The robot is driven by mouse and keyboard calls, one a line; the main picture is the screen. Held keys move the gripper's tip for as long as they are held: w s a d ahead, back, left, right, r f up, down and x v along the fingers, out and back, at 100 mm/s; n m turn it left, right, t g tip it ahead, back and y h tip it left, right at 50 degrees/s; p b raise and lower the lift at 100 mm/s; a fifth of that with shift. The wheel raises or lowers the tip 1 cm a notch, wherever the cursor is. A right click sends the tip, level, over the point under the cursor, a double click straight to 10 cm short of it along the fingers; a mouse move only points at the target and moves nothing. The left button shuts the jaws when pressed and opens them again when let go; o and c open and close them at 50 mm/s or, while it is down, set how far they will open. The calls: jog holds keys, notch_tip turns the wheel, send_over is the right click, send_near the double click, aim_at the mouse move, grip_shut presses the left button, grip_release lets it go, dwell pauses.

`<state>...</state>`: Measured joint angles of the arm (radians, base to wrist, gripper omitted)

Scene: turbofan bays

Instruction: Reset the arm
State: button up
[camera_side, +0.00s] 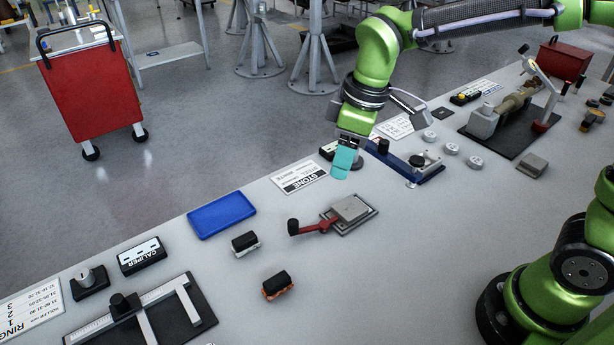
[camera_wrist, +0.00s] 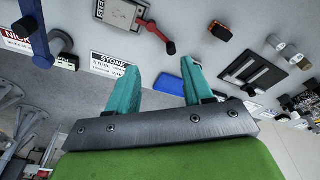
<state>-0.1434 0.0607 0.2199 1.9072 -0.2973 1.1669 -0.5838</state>
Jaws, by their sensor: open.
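My gripper (camera_side: 342,162) has teal fingers and hangs above the back part of the grey bench, near the STONE card. In the wrist view my gripper (camera_wrist: 160,88) shows two teal fingers standing well apart, with nothing between them. My green arm reaches in from the upper right in the side view. The fingers point down and seem clear of the bench; the exact height cannot be told.
Below are the STONE card (camera_side: 300,177), a blue tray (camera_side: 221,214), a grey block device with red handle (camera_side: 349,210), two small black-topped blocks (camera_side: 245,242) (camera_side: 277,286), a caliper fixture (camera_side: 140,315) and a blue-based device (camera_side: 405,163). A red cart (camera_side: 92,90) stands on the floor.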

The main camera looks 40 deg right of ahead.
jog(key=s+d+r+m+t+y, duration=0.1)
jog(key=s+d+r+m+t, duration=0.3)
jog(key=s+d+m, duration=0.6)
jog(key=shift+s+d+m+t, duration=0.3)
jog(key=shift+s+m+t, duration=0.2)
jog(key=shift+s+t, duration=0.3)
